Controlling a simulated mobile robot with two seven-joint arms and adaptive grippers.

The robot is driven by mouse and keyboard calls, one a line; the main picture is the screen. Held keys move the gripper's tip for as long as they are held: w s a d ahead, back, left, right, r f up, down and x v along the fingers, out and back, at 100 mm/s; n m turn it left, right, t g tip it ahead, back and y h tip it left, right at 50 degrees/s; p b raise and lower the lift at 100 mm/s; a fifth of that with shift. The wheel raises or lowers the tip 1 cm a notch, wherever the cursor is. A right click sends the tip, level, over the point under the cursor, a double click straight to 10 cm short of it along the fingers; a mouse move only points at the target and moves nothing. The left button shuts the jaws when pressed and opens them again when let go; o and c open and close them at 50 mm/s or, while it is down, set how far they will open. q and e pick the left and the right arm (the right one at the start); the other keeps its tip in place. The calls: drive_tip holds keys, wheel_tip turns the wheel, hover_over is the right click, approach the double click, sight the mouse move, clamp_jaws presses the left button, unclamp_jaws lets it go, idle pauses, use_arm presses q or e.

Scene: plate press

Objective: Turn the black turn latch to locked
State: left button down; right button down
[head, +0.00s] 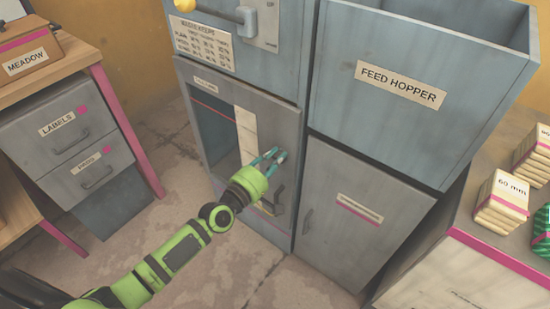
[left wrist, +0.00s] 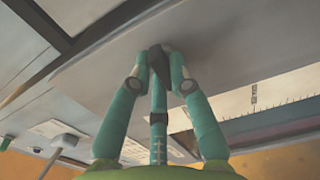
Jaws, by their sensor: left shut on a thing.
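The black turn latch (left wrist: 158,58) shows in the left wrist view as a small dark piece between the fingertips, against the grey door (head: 284,125). My left gripper (head: 279,156) reaches the right part of this door in the head view. Its teal fingers are shut on the latch, also in the left wrist view (left wrist: 161,75). In the head view the fingers mostly hide the latch, and I cannot tell its turn angle. My right gripper is not in view.
The door has a window opening at left and a dark handle (head: 279,201) below my gripper. A lever with a yellow knob (head: 185,5) is above. The feed hopper (head: 400,85) is at right. A drawer unit (head: 68,140) stands at left, with clear floor between.

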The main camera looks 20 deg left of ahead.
use_arm(q)
drive_tip(key=shift+m, duration=0.3)
drive_tip(key=shift+m+p, duration=0.35)
drive_tip(key=shift+m, duration=0.65)
drive_tip(key=shift+m+p, duration=0.3)
drive_tip(key=shift+m, duration=0.5)
drive_tip(key=m+p, duration=0.2)
drive_tip(key=m, duration=0.4)
drive_tip(key=m+p, duration=0.2)
drive_tip(key=m, duration=0.5)
drive_tip(key=shift+d+f+m, duration=0.2)
drive_tip(key=shift+m, duration=0.1)
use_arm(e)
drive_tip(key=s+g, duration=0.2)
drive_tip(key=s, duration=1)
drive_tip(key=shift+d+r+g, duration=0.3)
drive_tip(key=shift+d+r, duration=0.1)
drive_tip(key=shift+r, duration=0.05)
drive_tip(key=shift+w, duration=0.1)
